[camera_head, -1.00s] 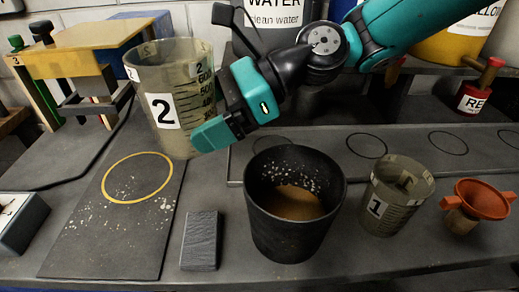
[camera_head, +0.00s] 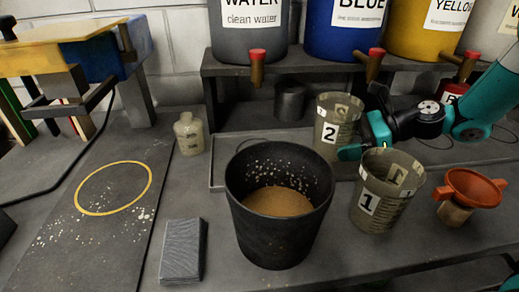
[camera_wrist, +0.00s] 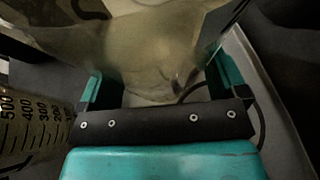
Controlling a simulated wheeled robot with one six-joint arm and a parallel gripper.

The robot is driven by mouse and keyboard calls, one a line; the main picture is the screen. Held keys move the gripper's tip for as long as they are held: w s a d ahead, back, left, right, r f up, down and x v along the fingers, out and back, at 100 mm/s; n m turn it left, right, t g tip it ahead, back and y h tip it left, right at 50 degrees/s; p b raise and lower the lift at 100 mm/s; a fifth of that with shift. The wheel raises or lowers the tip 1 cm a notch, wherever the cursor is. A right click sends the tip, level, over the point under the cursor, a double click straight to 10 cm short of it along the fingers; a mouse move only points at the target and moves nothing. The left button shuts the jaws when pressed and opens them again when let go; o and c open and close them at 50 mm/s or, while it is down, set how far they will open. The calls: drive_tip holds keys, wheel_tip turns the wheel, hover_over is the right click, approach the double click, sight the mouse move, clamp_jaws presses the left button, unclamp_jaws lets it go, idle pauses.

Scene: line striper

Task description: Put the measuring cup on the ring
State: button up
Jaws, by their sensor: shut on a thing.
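A translucent measuring cup marked 2 (camera_head: 338,112) is at the far right of centre in the head view, upright over the grey tray. My gripper (camera_head: 360,143) is shut on it from the right. In the wrist view, the cup's clear wall (camera_wrist: 150,50) fills the space between the teal fingers. I cannot tell whether its base touches the tray. A second cup marked 1 (camera_head: 385,200) stands nearer, and its scale shows at the left of the wrist view (camera_wrist: 30,125). A yellow ring (camera_head: 100,214) is painted on the dark board at left, with nothing standing on it.
A black bucket (camera_head: 278,228) with brown contents stands front centre. A grey block (camera_head: 182,250), a small bottle (camera_head: 189,135) and an orange funnel (camera_head: 472,190) are nearby. The tray (camera_head: 216,176) lies below a shelf of paint drums (camera_head: 345,35). White specks dot the board.

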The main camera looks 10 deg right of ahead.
sight(315, 127)
drive_tip(key=w+a, duration=0.1)
drive_tip(key=a, duration=0.3)
drive_tip(key=w+a, duration=0.1)
drive_tip(key=a, duration=0.3)
drive_tip(key=w+a+p, duration=0.1)
drive_tip(key=a, duration=0.4)
drive_tip(key=shift+w, duration=0.15)
drive_tip(key=a, duration=0.3)
drive_tip(key=shift+w+a, duration=0.3)
drive_tip(key=shift+w, duration=0.1)
drive_tip(key=shift+a+f, duration=0.1)
drive_tip(key=shift+f, duration=0.6)
drive_tip(key=shift+f, duration=0.1)
drive_tip(key=o, duration=0.7)
drive_tip(key=shift+f, duration=0.1)
drive_tip(key=shift+d+r, duration=0.2)
drive_tip(key=shift+r, duration=0.05)
drive_tip(key=v, duration=1.1)
drive_tip(key=shift+d+r, duration=0.2)
drive_tip(key=shift+d, duration=0.1)
